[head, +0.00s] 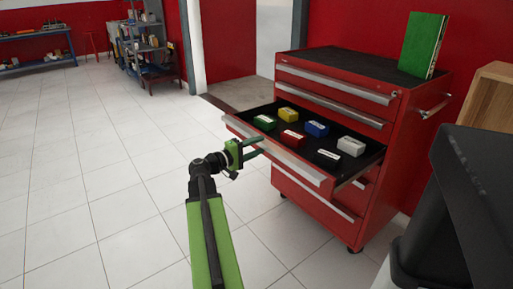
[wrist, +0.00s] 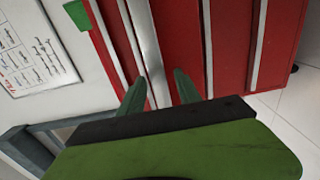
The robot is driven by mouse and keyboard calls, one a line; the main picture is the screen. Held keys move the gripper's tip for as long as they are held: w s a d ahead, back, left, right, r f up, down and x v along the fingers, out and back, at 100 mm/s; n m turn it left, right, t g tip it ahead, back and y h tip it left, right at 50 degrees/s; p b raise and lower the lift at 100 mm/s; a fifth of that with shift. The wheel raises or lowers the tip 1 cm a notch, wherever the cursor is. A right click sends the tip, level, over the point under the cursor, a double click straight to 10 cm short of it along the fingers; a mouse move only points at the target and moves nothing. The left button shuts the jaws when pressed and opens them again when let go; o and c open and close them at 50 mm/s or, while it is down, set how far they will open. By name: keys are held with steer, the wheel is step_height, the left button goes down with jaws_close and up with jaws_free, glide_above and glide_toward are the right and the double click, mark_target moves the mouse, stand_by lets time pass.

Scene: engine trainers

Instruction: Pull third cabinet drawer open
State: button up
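A red tool cabinet (head: 395,150) stands at the right in the head view. Its third drawer (head: 345,163) is pulled well out, below two shut drawers. Small green, yellow, red, blue and white boxes lie in it. A silver handle strip (head: 280,155) runs along the drawer's front edge. My gripper (head: 261,147) is at the left part of this front, with its green fingers pointing at it. In the wrist view my gripper's fingers (wrist: 160,78) are apart, and a broad silver handle (wrist: 147,45) shows between them. Whether they touch it cannot be told.
A green book (head: 423,45) stands on the cabinet top. A dark bin-like object (head: 480,190) and a wooden box (head: 493,95) are at the right. Shelves (head: 145,45) and a blue workbench (head: 35,35) are far back left. The tiled floor at left is clear.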

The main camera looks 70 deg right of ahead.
jaws_close()
steer(key=shift+a, duration=0.1)
stand_by(1.2)
